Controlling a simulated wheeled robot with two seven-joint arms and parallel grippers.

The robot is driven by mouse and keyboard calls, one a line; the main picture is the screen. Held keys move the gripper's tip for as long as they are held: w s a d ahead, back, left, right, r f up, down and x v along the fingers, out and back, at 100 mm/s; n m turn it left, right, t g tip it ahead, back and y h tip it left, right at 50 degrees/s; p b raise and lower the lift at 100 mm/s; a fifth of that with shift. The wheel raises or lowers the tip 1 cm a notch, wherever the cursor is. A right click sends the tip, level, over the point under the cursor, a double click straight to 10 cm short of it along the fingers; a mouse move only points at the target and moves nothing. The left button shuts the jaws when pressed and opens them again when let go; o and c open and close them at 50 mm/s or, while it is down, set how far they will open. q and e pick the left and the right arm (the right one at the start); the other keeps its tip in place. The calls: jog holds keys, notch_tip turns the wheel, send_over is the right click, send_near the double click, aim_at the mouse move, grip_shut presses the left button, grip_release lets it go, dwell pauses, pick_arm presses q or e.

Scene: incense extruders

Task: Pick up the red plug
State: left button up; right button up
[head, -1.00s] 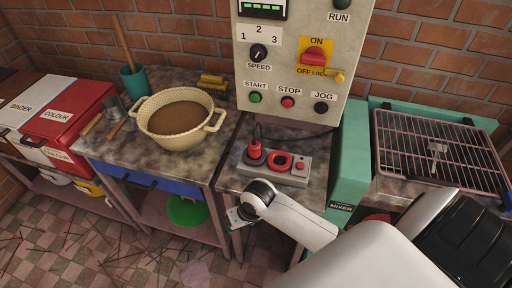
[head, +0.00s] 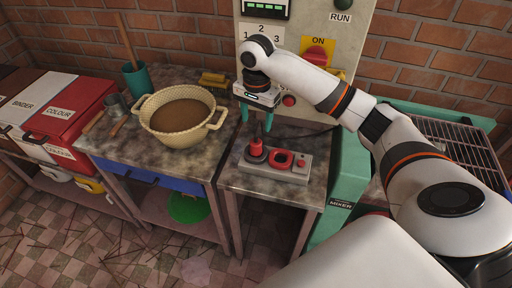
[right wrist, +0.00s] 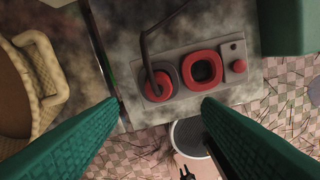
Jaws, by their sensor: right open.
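The red plug (head: 256,147) stands upright in the left dark round socket of a grey socket box (head: 287,177), with a dark cable rising from its top. In the right wrist view the red plug (right wrist: 158,86) sits between the lines of the two fingers, a little above their tips. My right gripper (head: 256,122) has green fingers pointing down, open and empty, above the plug. In the right wrist view the open fingers (right wrist: 162,101) show nothing between them that they grip. My left gripper is not in view.
The socket box also has an empty red ring socket (head: 282,159) and a small red button. A control panel (head: 300,60) stands close behind. A beige basin (head: 158,128) is on the bench at left, and a teal mixer (head: 345,188) at right.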

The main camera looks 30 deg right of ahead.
aim_at(256, 141)
notch_tip(256, 141, down, 6)
jog(key=shift+r, duration=0.15)
notch_tip(256, 141, down, 5)
jog(key=shift+w+f+p, duration=0.1)
jog(key=shift+p, duration=0.55)
jog(key=shift+c, duration=0.3)
jog(key=c, duration=1)
